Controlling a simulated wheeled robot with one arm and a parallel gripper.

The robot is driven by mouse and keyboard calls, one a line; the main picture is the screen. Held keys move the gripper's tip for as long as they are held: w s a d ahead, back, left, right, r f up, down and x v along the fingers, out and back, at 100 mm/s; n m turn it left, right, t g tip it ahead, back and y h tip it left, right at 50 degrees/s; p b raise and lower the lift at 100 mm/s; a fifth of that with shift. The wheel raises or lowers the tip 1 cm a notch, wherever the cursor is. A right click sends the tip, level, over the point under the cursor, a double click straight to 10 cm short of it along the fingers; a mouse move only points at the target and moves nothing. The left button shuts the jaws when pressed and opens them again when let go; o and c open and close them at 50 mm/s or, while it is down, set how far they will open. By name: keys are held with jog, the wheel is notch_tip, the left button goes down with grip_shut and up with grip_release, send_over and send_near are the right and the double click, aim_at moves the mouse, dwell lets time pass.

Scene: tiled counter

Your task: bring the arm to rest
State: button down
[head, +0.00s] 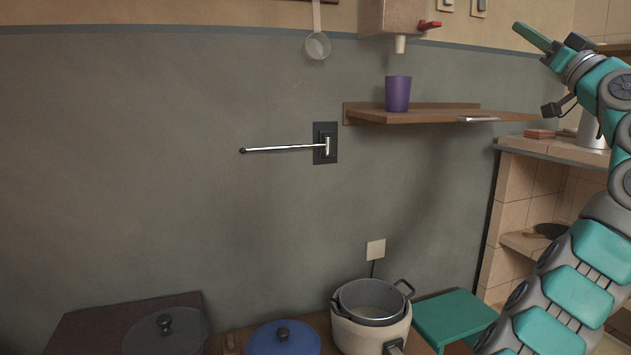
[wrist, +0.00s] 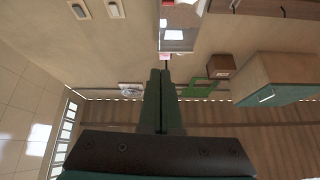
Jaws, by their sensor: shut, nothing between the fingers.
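My arm (head: 568,290) rises along the right side of the head view, in teal and grey. My gripper (head: 547,41) is at its upper end, raised at the upper right and tilted up to the left. It is clear of the shelf and the wall. In the wrist view the two dark green fingers (wrist: 160,100) lie together, with nothing between them. The gripper is shut and empty.
A wooden shelf (head: 430,117) holds a purple cup (head: 398,93), with a dispenser (head: 392,18) above. A metal rod (head: 280,149) sticks out from the wall. Pots (head: 373,330) and a blue lid (head: 283,340) stand below. A tiled counter (head: 560,148) is behind my arm.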

jog(key=w+a+f+m+g+y+p, duration=0.1)
jog(key=w+a+f+m+g+p, duration=0.15)
jog(key=w, duration=0.45)
jog(key=w+a+f+g+y, duration=0.1)
jog(key=a+f+g, duration=0.2)
jog(key=a, duration=0.4)
jog(key=w+a+f+g+y, duration=0.1)
jog(key=a+f+g, duration=0.2)
jog(key=a, duration=0.4)
jog(key=s+a+f+g+h+p, duration=0.1)
jog(key=s+a+f+g, duration=0.3)
jog(key=s+a+f, duration=0.35)
jog(key=s+a+f+g+p, duration=0.1)
jog(key=s+a+f+g, duration=0.3)
jog(key=a+f, duration=0.5)
jog(key=s+a+f+g+h+p, duration=0.2)
jog(key=s+f+g+h, duration=0.25)
jog(key=s+f, duration=1.3)
jog(key=s+d+f+g+h, duration=0.1)
jog(key=s+d+f, duration=0.2)
jog(key=s, duration=0.4)
jog(key=s+d+f+g+h, duration=0.1)
jog(key=s+d+f, duration=0.3)
jog(key=s, duration=0.4)
jog(key=s+d+f+g+h, duration=0.2)
jog(key=s+d+f+h, duration=0.1)
jog(key=s, duration=0.5)
jog(key=shift+s+d+f+p, duration=0.25)
jog(key=shift+f+p, duration=0.15)
jog(key=shift+f, duration=0.5)
